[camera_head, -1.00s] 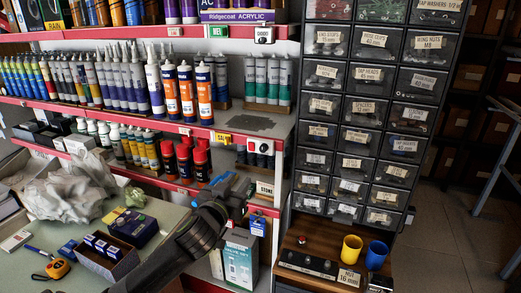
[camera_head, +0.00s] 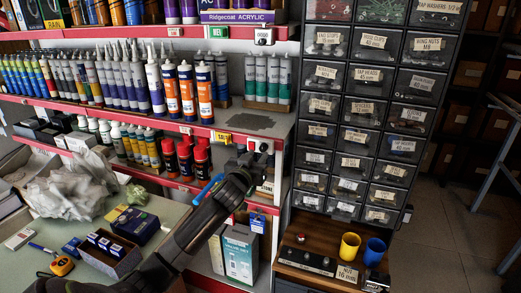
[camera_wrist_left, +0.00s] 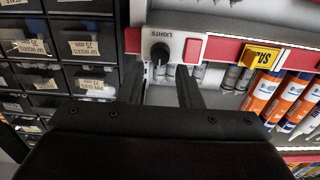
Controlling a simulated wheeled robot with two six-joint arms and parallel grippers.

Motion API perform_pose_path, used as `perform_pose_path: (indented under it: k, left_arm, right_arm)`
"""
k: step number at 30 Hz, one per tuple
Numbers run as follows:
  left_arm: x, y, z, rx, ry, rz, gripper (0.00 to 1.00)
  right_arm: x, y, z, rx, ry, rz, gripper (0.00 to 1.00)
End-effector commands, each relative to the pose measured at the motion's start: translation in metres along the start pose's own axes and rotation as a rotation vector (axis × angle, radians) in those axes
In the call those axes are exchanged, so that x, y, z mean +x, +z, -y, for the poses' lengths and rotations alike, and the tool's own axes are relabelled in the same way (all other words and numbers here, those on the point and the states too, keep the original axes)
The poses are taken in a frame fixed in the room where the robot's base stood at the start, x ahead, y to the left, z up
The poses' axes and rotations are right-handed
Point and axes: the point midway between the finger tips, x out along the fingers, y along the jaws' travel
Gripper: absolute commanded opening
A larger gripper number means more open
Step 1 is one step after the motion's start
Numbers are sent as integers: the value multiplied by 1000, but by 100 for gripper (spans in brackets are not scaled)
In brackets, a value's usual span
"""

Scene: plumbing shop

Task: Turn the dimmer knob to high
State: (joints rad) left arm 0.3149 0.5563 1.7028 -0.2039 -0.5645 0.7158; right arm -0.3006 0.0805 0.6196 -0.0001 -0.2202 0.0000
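The dimmer knob (camera_wrist_left: 160,53) is black and sits on a white plate labelled LIGHTS (camera_wrist_left: 173,36), next to a red switch (camera_wrist_left: 192,50). In the head view the plate (camera_head: 262,146) is on the red shelf edge, partly hidden by my gripper. My left gripper (camera_head: 254,160) is just in front of and below it. In the left wrist view the left gripper's two fingers (camera_wrist_left: 160,85) are apart, with the knob showing in the gap beyond their tips. I see no contact. The knob's exact setting is too small to read. My right gripper is not in view.
A similar white plate with a dial (camera_head: 264,36) is on the shelf edge above. Orange cartridges (camera_head: 186,90) and red-capped cans (camera_head: 185,160) stand left of the gripper. A drawer cabinet (camera_head: 355,110) rises on the right. A yellow cup (camera_head: 350,246) stands below it.

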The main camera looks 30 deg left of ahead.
Motion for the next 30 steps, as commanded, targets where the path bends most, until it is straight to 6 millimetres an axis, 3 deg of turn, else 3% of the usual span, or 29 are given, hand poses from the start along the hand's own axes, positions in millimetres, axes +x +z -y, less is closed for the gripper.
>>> perform_pose_path:
  k: [9,22,30]
  left_arm:
    - [33,-1,0,-1,0,-1,32]
    - [40,0,0,0,0,0,32]
    - [39,0,0,0,0,0,0]
  right_arm:
    - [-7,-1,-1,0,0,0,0]
    - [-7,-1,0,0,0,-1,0]
    - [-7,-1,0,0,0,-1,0]
